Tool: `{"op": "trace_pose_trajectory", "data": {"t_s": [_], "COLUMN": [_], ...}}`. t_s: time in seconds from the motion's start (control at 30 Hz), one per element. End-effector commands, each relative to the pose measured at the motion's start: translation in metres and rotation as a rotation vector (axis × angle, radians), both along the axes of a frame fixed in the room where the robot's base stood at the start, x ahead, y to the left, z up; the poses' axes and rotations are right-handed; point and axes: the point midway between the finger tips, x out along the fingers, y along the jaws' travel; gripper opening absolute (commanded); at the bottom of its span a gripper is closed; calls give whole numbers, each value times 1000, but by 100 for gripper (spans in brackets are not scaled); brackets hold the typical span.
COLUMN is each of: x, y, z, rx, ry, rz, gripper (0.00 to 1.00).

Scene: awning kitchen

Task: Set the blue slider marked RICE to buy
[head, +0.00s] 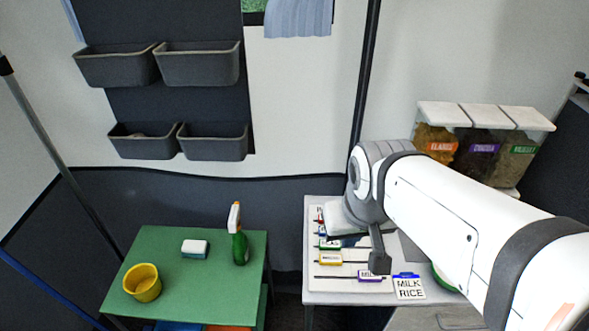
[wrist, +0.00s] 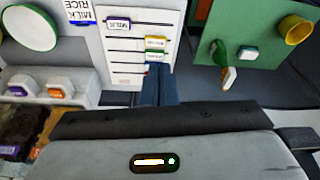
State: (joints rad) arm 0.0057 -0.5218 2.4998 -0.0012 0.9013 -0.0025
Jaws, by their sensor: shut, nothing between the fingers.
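The white slider board (head: 312,285) lies on the table at the right in the head view; it also shows in the wrist view (wrist: 122,65). A purple slider marked MILK (head: 369,276) is nearest me, then a yellow slider (head: 330,258) and a green slider (head: 329,244). A small blue bit (wrist: 147,68) shows beside my fingertips in the wrist view, probably the RICE slider; its label is hidden. My gripper (wrist: 160,72) is shut and empty, its fingers over the board at the blue bit. Contact cannot be told. A note reading MILK RICE (head: 409,289) lies beside the board.
A green table (head: 185,262) at left carries a yellow cup (head: 142,283), a sponge (head: 194,247) and a spray bottle (head: 238,236). Dispensers (head: 480,147) hang at the right. A white plate with a green rim (wrist: 30,27) lies past the note.

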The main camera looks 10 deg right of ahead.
Motion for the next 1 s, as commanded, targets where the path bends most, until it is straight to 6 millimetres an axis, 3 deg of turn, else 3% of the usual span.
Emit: {"op": "trace_pose_trajectory", "data": {"t_s": [0.33,0.47,0.57,0.77,1.0], "x": [0,11,31,99,173], "y": [0,5,11,32,80], "z": [-1,-15,-38,-98,-156], "rx": [-1,-23,-71,-246,-421], "ry": [1,25,58,82,-35], "rz": [0,-10,-42,-160,-289], "gripper": [0,0,0,0,0]}}
